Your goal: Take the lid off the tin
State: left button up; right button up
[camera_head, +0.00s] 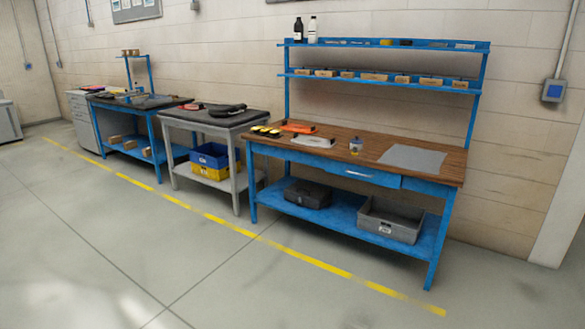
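A small tin (355,146) stands upright on the wooden top of the blue workbench (440,165), a little left of a grey mat. Neither of my grippers shows in the head view, and nothing is seen touching the tin.
The grey mat (413,158) lies right of the tin. A white item (313,142), an orange item (298,127) and yellow-black items (265,132) lie left. A shelf rack (384,45) rises behind. A grey bin (390,220) sits below. Open floor (200,270) lies in front.

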aim_at(356, 141)
jog(key=i, duration=2.35)
jog(key=i+j+z, duration=0.1)
jog(key=i, duration=1.05)
